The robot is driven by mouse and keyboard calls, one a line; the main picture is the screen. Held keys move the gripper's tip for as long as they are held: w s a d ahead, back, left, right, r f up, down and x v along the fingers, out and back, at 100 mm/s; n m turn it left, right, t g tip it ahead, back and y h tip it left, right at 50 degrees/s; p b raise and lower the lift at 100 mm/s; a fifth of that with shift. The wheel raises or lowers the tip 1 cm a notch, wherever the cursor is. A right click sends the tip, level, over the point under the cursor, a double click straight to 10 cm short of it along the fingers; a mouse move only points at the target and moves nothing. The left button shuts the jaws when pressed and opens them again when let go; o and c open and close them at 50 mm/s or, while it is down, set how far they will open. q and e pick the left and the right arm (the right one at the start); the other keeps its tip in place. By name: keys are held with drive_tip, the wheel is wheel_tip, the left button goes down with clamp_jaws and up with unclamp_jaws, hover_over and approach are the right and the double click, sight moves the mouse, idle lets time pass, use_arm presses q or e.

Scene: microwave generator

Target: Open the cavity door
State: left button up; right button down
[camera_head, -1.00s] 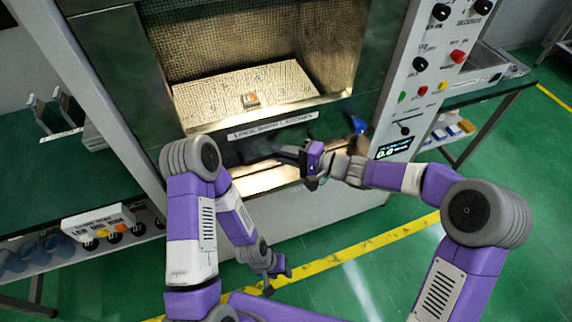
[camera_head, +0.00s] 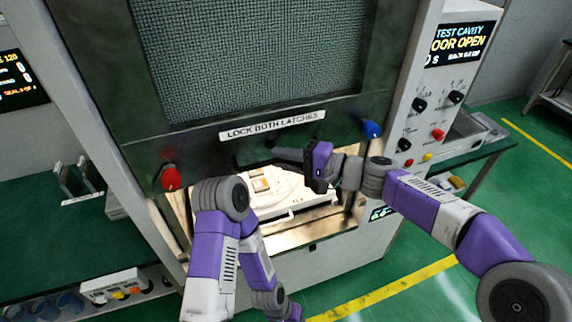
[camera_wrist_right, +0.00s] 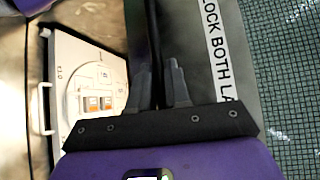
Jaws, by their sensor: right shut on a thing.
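The cavity door (camera_head: 250,60) has a mesh window and a "LOCK BOTH LATCHES" label. It stands raised, with a gap below its lower edge. A red latch (camera_head: 170,178) is at its lower left and a blue latch (camera_head: 371,130) at its lower right. My right gripper (camera_head: 284,154) is shut on the dark door handle (camera_head: 250,159) below the label. The wrist view shows its fingers (camera_wrist_right: 160,85) on either side of the black handle bar (camera_wrist_right: 152,40). My left gripper (camera_head: 285,308) hangs low at the bottom edge, partly cut off; its jaws are unclear.
Through the gap, a white tray (camera_head: 305,201) with a small orange-marked item (camera_head: 262,184) shows inside the lit cavity. A screen (camera_head: 459,45) reads "DOOR OPEN". Knobs and buttons line the right panel. A dark green bench (camera_head: 40,230) stands left.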

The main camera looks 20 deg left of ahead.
drive_tip(key=shift+r, duration=0.45)
drive_tip(key=c, duration=1.2)
unclamp_jaws()
drive_tip(key=d, duration=0.5)
drive_tip(key=d+r, duration=0.1)
drive_tip(key=d, duration=0.1)
drive_tip(key=shift+s+d, duration=0.1)
drive_tip(key=shift+d, duration=0.15)
drive_tip(key=shift+f, duration=0.1)
